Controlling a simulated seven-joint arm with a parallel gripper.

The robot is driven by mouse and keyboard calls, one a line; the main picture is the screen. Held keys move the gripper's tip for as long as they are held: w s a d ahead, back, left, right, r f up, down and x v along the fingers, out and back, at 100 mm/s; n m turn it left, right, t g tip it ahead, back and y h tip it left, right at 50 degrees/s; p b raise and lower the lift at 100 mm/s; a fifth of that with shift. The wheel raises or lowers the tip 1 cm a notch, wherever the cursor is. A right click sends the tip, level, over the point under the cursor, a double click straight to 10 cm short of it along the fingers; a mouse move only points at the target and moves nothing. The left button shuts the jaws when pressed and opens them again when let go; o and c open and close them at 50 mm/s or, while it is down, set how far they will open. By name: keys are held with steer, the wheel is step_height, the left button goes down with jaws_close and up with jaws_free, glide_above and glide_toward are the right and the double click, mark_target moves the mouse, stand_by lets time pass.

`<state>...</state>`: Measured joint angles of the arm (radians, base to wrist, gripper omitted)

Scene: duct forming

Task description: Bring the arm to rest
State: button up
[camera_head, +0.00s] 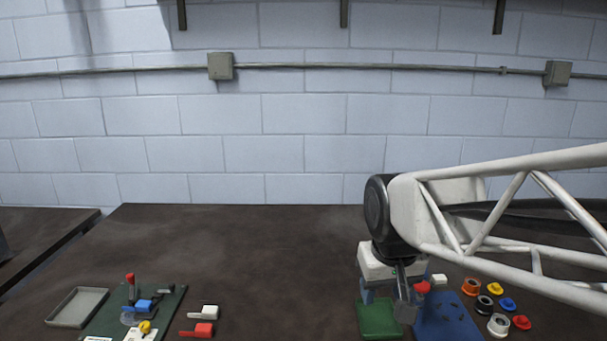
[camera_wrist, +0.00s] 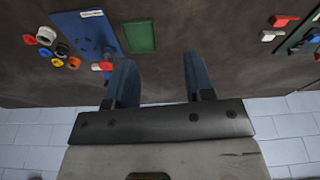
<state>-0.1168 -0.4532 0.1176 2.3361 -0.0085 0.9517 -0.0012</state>
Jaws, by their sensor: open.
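My gripper (camera_head: 383,296) hangs from the arm above the green pad and the blue board at the right of the table in the head view. In the wrist view my gripper (camera_wrist: 157,58) has its two blue fingers spread wide apart, with nothing between them. The dark table (camera_head: 270,255) lies beyond the fingertips. The green pad (camera_wrist: 140,36) shows clear and empty ahead of the fingers. The blue board (camera_wrist: 86,32), with a white label and dark cut-outs, is to its left. My arm covers part of both in the head view.
Several coloured rings and caps (camera_head: 497,325) lie right of the blue board. A red piece (camera_head: 203,329) and a white piece (camera_head: 209,312) lie left of centre. A dark green board (camera_head: 166,310) holds a fixture, beside a grey tray (camera_head: 78,307). The table's middle and back are clear.

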steer(key=s+d+f+m, duration=0.1)
steer(key=s+d+f, duration=0.2)
steer(key=s, duration=0.8)
steer(key=shift+d+f+m, duration=0.2)
steer(key=shift+d+m, duration=0.1)
steer(key=shift+d, duration=0.7)
